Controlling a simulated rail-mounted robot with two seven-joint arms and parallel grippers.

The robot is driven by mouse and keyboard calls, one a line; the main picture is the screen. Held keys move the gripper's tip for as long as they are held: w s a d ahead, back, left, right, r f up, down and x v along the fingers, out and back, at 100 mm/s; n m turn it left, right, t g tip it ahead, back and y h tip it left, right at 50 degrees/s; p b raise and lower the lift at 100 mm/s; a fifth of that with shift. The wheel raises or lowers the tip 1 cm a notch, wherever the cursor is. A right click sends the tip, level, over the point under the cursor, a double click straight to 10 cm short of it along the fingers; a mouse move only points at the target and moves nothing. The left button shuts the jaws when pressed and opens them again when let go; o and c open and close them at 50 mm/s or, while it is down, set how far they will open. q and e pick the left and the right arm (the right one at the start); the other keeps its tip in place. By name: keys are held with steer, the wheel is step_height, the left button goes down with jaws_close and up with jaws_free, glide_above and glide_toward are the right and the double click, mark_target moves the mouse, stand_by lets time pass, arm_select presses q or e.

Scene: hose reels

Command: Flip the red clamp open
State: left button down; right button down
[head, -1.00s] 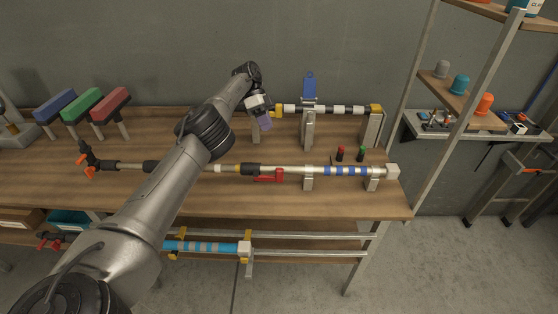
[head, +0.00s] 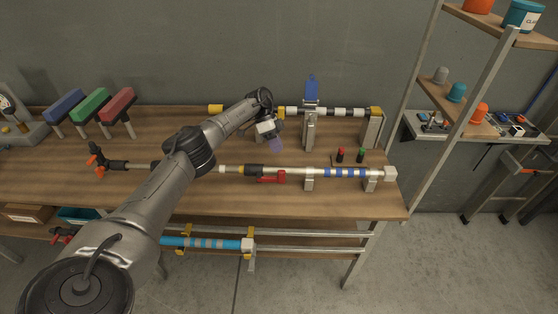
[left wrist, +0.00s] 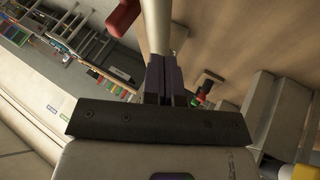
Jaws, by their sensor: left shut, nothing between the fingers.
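The red clamp (head: 271,179) is a small red lever on the front side of the long pale pipe (head: 292,171), beside its black sleeve. In the left wrist view a red part beside the pipe, likely the clamp (left wrist: 123,17), shows at the top edge. My left gripper (head: 277,147) points down just behind the pipe, above and slightly right of the clamp in the head view. Its dark purple fingers (left wrist: 165,72) are shut and empty, with the pipe beyond their tips. I cannot tell whether they touch the pipe. My right gripper is not in view.
A blue handle (head: 311,88) stands on the rear striped pipe (head: 342,111). A red button (head: 340,154) and green button (head: 361,155) sit right of my gripper. Blue, green and red blocks (head: 92,105) stand at the left. A shelf rack (head: 478,95) stands right of the bench.

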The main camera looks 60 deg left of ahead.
mark_target(271, 176)
arm_select(q)
steer(key=d+f, duration=0.1)
steer(key=s+d+f, duration=0.1)
steer(key=d, duration=0.1)
steer(key=shift+d+f, duration=0.2)
steer(key=shift+d, duration=0.1)
steer(key=shift+s+d+p, duration=0.3)
steer(key=shift+s+d, duration=0.2)
steer(key=shift+d, duration=0.3)
